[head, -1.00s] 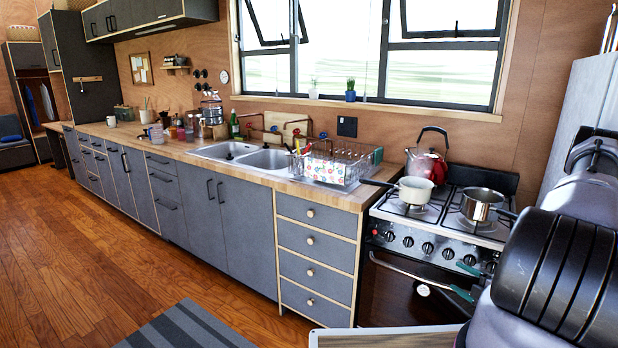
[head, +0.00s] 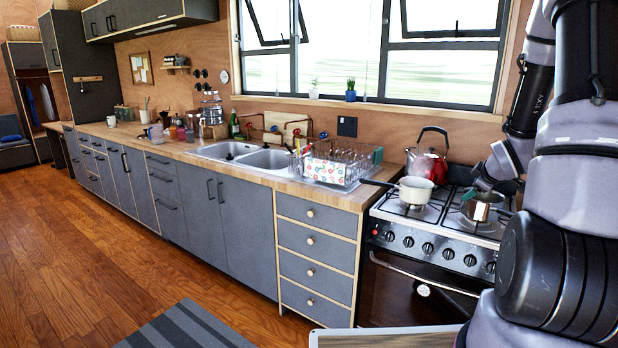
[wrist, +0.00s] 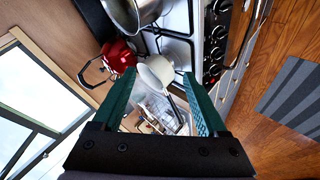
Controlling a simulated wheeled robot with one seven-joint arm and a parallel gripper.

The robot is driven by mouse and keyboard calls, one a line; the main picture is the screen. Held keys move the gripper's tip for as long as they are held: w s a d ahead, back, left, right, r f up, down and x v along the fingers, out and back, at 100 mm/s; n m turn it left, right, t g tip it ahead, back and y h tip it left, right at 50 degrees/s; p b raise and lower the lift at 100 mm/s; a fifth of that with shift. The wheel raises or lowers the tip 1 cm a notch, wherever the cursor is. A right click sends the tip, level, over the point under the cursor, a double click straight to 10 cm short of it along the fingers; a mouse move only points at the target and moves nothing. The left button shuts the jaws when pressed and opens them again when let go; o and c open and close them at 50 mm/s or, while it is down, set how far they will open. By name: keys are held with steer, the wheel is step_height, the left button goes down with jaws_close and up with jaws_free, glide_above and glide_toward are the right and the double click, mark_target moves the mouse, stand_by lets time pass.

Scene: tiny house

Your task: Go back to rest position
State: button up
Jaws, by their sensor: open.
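My gripper (wrist: 158,76) is open and empty in the wrist view, with its two green fingers spread apart. In the head view my gripper (head: 484,182) is over the right part of the stove, close to the steel pot (head: 482,208) and partly hiding it. The steel pot also shows at the top of the wrist view (wrist: 138,10). A white pot (head: 416,190) stands on the left front burner. In the wrist view the white pot (wrist: 156,74) appears beyond and between the fingertips; nothing is held.
A red kettle (head: 432,166) stands at the back of the stove (head: 390,238). A dish rack (head: 345,160) sits on the wooden counter (head: 290,188), left of the stove. A window (head: 440,75) is behind. The wooden floor (head: 90,270) at left is open, with a striped rug (head: 185,328).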

steer(key=s+a+r+m+g, duration=0.1)
steer(key=s+a+r+m, duration=0.3)
steer(key=r, duration=0.4)
steer(key=s+a+r+m, duration=0.3)
steer(key=s+a+r, duration=0.15)
steer(key=r, duration=0.35)
steer(key=s+a+r+m+g+y, duration=0.1)
steer(key=s+a+r+m+y, duration=0.1)
steer(key=s+a, duration=0.6)
steer(key=s+a+r+m+y, duration=0.2)
steer(key=s+a+r+m, duration=0.2)
steer(key=s+a+r, duration=0.3)
steer(key=s+a, duration=0.1)
steer(key=s, duration=0.3)
steer(key=shift+g, duration=0.4)
